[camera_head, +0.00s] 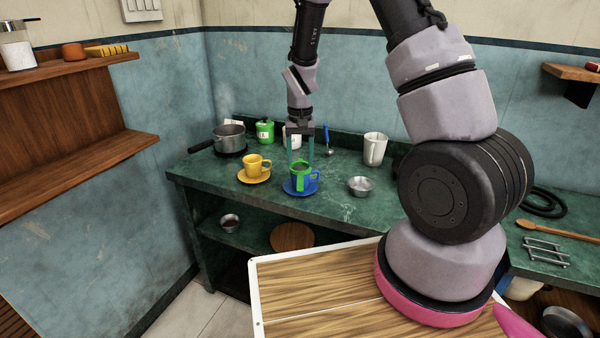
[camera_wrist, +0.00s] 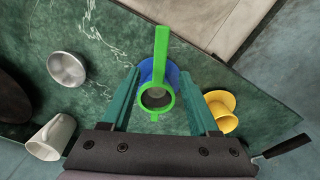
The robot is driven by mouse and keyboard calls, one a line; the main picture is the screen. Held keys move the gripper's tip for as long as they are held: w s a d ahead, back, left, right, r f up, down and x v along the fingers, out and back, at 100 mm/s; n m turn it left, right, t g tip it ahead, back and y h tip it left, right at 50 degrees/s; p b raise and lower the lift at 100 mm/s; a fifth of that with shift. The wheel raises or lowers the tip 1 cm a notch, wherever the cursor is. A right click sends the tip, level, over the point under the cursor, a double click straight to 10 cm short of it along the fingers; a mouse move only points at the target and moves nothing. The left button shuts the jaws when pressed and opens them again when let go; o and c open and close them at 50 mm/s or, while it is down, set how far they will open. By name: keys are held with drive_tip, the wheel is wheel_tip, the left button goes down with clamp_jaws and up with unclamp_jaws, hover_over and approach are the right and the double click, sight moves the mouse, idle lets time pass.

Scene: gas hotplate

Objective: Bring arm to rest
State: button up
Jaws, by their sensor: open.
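My gripper (camera_head: 301,160) is above the counter, over and slightly behind a blue cup (camera_head: 311,185) on a blue saucer (camera_head: 289,189). Its two teal fingers are spread apart and hold nothing. In the wrist view the gripper (camera_wrist: 163,75) has its fingers on either side of the picture of the cup. A green ring-shaped piece with a long handle (camera_wrist: 161,48), like a strainer, rests on the blue cup. I cannot tell the gap between fingertips and cup. My arm reaches forward and down over the counter.
A yellow cup (camera_head: 253,161) on its saucer stands left of the blue cup. A metal bowl (camera_head: 361,187) and white jug (camera_head: 375,149) stand to the right. A pot (camera_head: 229,137) and green canister (camera_head: 265,132) are at the back left. Wall shelves (camera_head: 85,160) are at left.

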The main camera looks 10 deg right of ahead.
wheel_tip(320, 180, up, 2)
drive_tip(key=shift+r, duration=0.1)
drive_tip(key=s+d+r+m+t+y, duration=0.1)
drive_tip(key=s+d+r+t, duration=0.15)
drive_tip(key=r, duration=0.75)
drive_tip(key=s+d+r+t+y, duration=0.1)
drive_tip(key=s+r, duration=0.3)
drive_tip(key=r, duration=0.6)
drive_tip(key=s+d+r+t, duration=0.2)
drive_tip(key=s+r, duration=0.4)
drive_tip(key=s, duration=0.2)
drive_tip(key=s+d+r+t, duration=0.1)
drive_tip(key=s+r, duration=0.4)
drive_tip(key=s, duration=0.3)
drive_tip(key=shift+d+r+m+t, duration=0.3)
drive_tip(key=shift+d+r+t, duration=0.05)
